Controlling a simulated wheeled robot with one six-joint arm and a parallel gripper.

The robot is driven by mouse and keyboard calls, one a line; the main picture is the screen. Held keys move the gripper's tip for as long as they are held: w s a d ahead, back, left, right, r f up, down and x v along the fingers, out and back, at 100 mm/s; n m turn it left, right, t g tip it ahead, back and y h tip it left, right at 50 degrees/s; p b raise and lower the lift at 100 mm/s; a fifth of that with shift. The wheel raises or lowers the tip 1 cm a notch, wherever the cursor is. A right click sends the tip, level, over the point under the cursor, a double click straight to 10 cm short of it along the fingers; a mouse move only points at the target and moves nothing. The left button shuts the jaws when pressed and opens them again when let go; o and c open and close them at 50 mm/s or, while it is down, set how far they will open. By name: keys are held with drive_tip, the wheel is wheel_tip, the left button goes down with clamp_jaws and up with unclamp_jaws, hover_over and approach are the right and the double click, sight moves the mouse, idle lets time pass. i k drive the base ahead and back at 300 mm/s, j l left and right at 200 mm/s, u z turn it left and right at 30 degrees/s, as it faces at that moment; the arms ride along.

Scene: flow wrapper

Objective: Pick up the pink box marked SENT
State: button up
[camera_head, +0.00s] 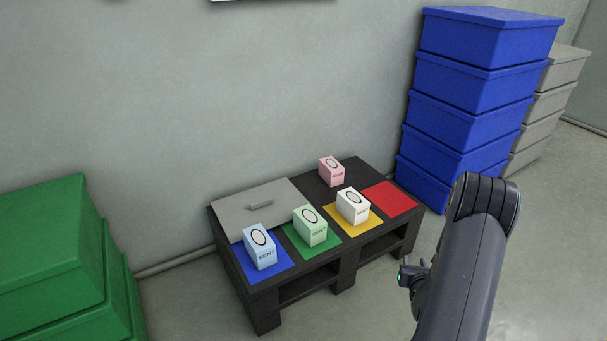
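The pink box (331,171) stands upright at the back of a dark pallet table (343,263), on its bare dark top; its lettering is too small to read surely. A white box (352,206) stands on a yellow square, a green box (309,226) on a green square and a light blue box (261,247) on a blue square. My gripper (404,273) is small and partly hidden by my arm, at the right of the table's front and apart from every box. I cannot tell how its fingers stand.
A red square (389,199) at the table's right end is empty. A grey lid with a handle (262,203) lies at the back left. Blue crates (467,93) are stacked behind at the right, grey crates (553,90) beyond them. Green crates (58,255) stand at the left.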

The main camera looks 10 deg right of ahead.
sight(331, 171)
drive_tip(key=i+l+u, duration=0.15)
drive_tip(key=u, duration=0.2)
drive_tip(key=i+l+u, duration=0.15)
drive_tip(key=l+u, duration=0.2)
drive_tip(key=i+l+u, duration=0.15)
drive_tip(key=u, duration=0.2)
drive_tip(key=i+l, duration=0.1)
drive_tip(key=l, duration=0.3)
drive_tip(key=i+l+u, duration=0.1)
drive_tip(key=l, duration=0.25)
drive_tip(key=i+l, duration=0.1)
drive_tip(key=l, duration=0.3)
drive_tip(key=i+l, duration=0.1)
drive_tip(key=l, duration=0.3)
drive_tip(key=u, duration=0.05)
